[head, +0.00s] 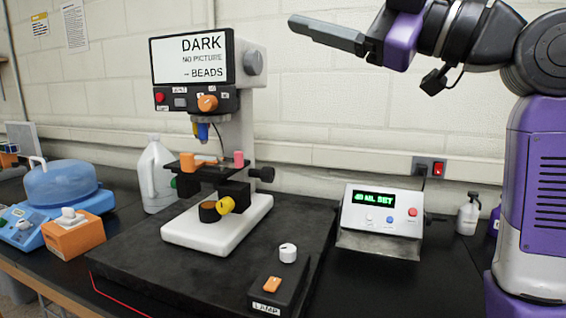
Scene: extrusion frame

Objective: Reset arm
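My arm comes in from the right edge in the head view, with purple and black links, raised in front of the wall. My gripper (298,25) points left at the top, above and to the right of the microscope-like instrument (218,222). Its grey fingers look like one long bar from this side, so I cannot see whether there is a gap between them. No object shows at the fingertips. The gripper is well clear of the bench and touches nothing that I can see.
A screen (190,60) on the instrument reads "DARK NO PICTURE - BEADS". A control box (381,214) reads "40 ML SET". A lamp switch box (277,289) sits in front. A white jug (157,175), an orange box (76,238) and a spray bottle (467,214) stand around.

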